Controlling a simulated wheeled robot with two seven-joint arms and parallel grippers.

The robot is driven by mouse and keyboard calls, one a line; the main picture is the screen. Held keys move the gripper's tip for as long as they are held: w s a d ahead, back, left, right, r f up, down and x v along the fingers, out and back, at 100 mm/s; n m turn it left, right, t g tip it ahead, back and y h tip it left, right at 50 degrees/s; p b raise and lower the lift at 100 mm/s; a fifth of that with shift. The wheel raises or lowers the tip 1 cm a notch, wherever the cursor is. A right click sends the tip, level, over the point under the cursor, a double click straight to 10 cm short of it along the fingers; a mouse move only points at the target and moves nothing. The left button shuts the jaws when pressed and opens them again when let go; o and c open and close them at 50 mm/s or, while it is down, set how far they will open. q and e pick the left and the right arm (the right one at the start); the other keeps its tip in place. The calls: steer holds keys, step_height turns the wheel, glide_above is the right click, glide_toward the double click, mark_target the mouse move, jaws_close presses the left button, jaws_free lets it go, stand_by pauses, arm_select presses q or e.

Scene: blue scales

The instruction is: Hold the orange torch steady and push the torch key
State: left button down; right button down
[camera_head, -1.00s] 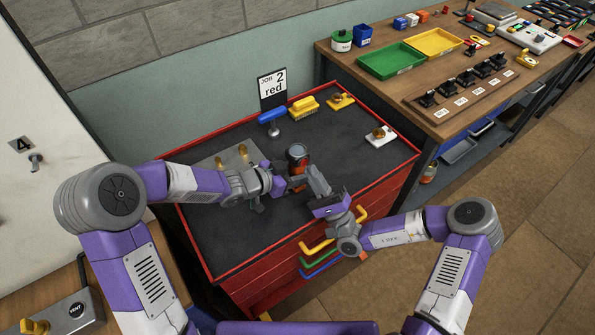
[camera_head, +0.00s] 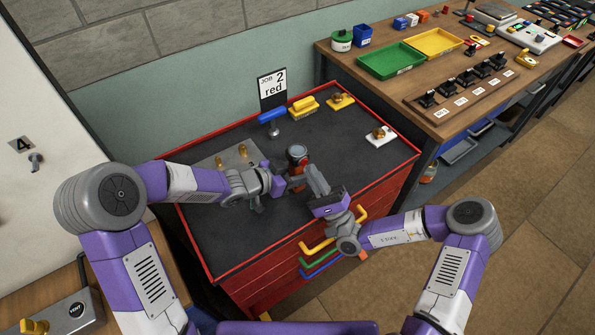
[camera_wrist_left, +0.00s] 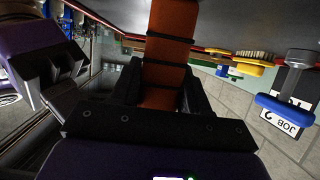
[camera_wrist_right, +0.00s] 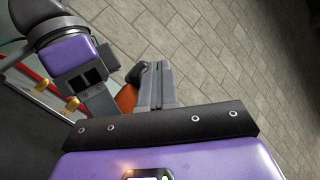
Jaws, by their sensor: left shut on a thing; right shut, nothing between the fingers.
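My left gripper (camera_head: 284,182) is shut on the torch body from the left; the left wrist view shows the orange body (camera_wrist_left: 168,60) with dark bands between the fingers. My right gripper (camera_head: 312,174) is shut and empty, its fingertips close to the torch's right side. In the right wrist view its closed fingers (camera_wrist_right: 153,82) overlap a bit of the orange body (camera_wrist_right: 127,97). I cannot tell whether they touch it. The torch key is not clearly visible.
A blue-handled tool (camera_head: 272,116), a yellow brush (camera_head: 303,106) and a white block with a brass knob (camera_head: 381,136) stand behind and right. A grey plate with brass pegs (camera_head: 222,160) lies left. A "JOB 2 red" sign (camera_head: 272,88) stands at the back.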

steer(key=shift+w+a, duration=0.2)
steer(key=shift+w, duration=0.05)
stand_by(0.4)
steer(key=shift+s+d, duration=0.3)
steer(key=shift+s, duration=0.1)
steer(key=s+d, duration=0.2)
steer(key=s, duration=0.1)
steer(key=s+d, duration=0.1)
steer(key=s, duration=0.1)
steer(key=shift+d, duration=0.15)
stand_by(0.5)
